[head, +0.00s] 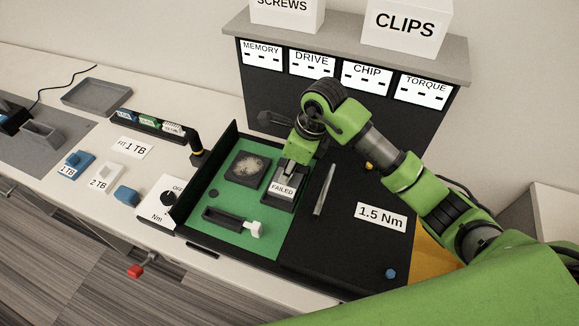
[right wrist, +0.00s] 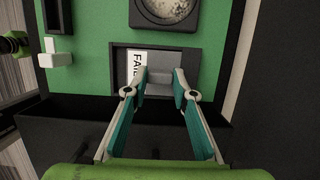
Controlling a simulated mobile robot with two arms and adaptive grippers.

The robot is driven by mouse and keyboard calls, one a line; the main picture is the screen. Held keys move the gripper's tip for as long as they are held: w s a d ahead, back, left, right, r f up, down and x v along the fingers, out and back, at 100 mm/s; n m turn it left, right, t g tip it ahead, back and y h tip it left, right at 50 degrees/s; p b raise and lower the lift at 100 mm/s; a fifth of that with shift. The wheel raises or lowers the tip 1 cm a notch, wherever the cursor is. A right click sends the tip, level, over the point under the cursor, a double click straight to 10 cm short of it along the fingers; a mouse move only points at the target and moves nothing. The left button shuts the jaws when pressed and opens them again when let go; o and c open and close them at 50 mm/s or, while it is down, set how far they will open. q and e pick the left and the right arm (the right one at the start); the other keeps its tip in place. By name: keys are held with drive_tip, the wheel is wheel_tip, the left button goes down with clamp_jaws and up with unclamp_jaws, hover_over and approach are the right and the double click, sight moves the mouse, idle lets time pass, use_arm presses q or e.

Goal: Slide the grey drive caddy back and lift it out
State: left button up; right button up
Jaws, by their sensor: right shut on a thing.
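The grey drive caddy (head: 283,188) has a white FAILED label and sits in a dark-framed bay (head: 270,205) on the green board. In the right wrist view the caddy (right wrist: 186,63) lies inside the bay's dark frame, its label at the left. My right gripper (head: 293,160) comes down over the caddy's far end. In the right wrist view the right gripper (right wrist: 162,84) is shut on a small grey raised block of the caddy, one finger at each side. The fingers partly hide the caddy. My left gripper is in neither view.
A round-faced black part (head: 247,169) and a slot with a white latch (head: 252,229) share the green board (head: 225,197). Dark walls edge the board. A torque dial box (head: 163,204), blue drive (head: 76,164) and rack (head: 148,126) stand left. A labelled panel (head: 340,70) rises behind.

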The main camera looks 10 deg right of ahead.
drive_tip(key=shift+s+a, duration=0.6)
drive_tip(key=shift+s, duration=0.3)
idle(0.4)
wheel_tip(320, 180, up, 10)
drive_tip(key=p, duration=0.6)
idle(0.8)
